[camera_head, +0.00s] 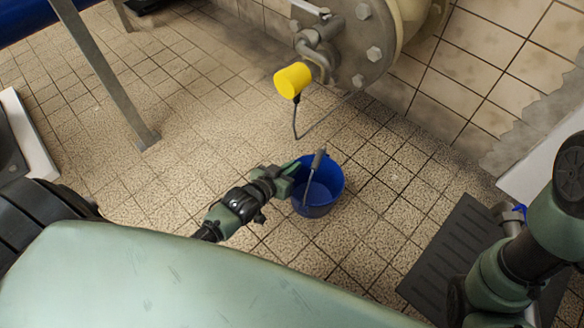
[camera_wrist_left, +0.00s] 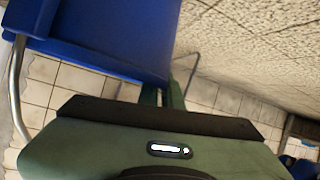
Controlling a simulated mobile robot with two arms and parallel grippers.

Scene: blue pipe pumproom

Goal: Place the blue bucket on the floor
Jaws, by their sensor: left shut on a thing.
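The blue bucket (camera_head: 325,190) is near the middle of the head view, over the tiled floor, with its opening facing up. Its wire handle has a grey grip (camera_head: 318,160) and lies across the opening. My left gripper (camera_head: 290,170) is shut on the bucket's left rim. In the left wrist view the blue bucket wall (camera_wrist_left: 110,45) fills the upper left, and the fingers of the left gripper (camera_wrist_left: 165,95) meet its edge. I cannot tell whether the bucket's base touches the floor. My right arm shows at the right, but its gripper is not visible.
The tiled floor (camera_head: 190,110) is clear left of the bucket. A large flanged pipe (camera_head: 370,40) with a yellow cap (camera_head: 292,80) stands behind it. A dark ribbed mat (camera_head: 440,250) lies to the right. A grey metal leg (camera_head: 105,75) stands at upper left.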

